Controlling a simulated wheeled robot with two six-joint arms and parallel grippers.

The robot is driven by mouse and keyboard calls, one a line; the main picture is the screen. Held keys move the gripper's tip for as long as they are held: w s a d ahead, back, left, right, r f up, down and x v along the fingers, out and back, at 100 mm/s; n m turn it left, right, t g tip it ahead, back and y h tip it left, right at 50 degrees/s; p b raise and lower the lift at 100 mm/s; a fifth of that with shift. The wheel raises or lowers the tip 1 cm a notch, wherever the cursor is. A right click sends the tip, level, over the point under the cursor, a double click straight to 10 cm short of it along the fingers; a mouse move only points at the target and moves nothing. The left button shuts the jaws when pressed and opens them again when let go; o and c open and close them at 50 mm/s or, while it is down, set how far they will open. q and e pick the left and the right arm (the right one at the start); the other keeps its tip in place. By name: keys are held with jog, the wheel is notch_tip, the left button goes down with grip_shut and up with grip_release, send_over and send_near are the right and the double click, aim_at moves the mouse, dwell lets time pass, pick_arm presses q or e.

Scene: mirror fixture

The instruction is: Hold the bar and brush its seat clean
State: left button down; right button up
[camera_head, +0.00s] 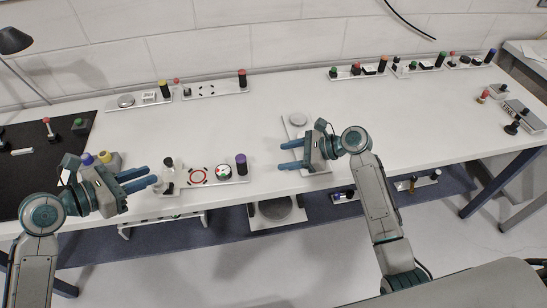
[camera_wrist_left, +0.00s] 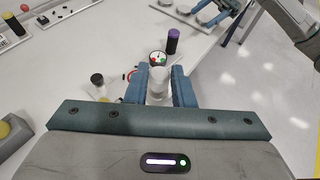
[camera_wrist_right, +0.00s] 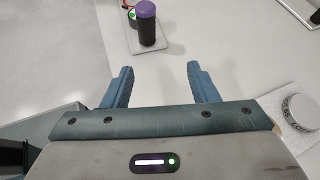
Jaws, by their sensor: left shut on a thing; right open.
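A pale bar (camera_head: 213,181) lies near the table's front edge. It carries a red-ringed round seat (camera_head: 198,176), a small dial (camera_head: 224,171) and a purple-topped black post (camera_head: 241,163). My left gripper (camera_head: 150,178) is left of the bar, shut on a whitish object (camera_wrist_left: 158,84) that shows between its fingers in the left wrist view; I cannot tell what it is. My right gripper (camera_head: 284,156) is right of the bar, open and empty, its fingers toward the purple-topped post, which shows in the right wrist view (camera_wrist_right: 147,24). The fingers are apart from it.
A black-capped item (camera_head: 169,163) stands between my left gripper and the bar. A plate with a pale disc (camera_head: 297,119) is behind my right gripper. Bars with coloured posts (camera_head: 215,90) line the back. A black mat (camera_head: 30,165) covers the left. The table's middle is clear.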

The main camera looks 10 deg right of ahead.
aim_at(242, 164)
jog(key=a, duration=0.2)
jog(key=s+y, duration=0.1)
jog(key=shift+a+r+m, duration=0.25)
jog(key=shift+a+m, duration=0.15)
jog(key=shift+w+a+f, duration=0.1)
jog(key=shift+a, duration=0.25)
jog(key=x, duration=1.1)
jog(key=shift+a, duration=0.2)
grip_shut()
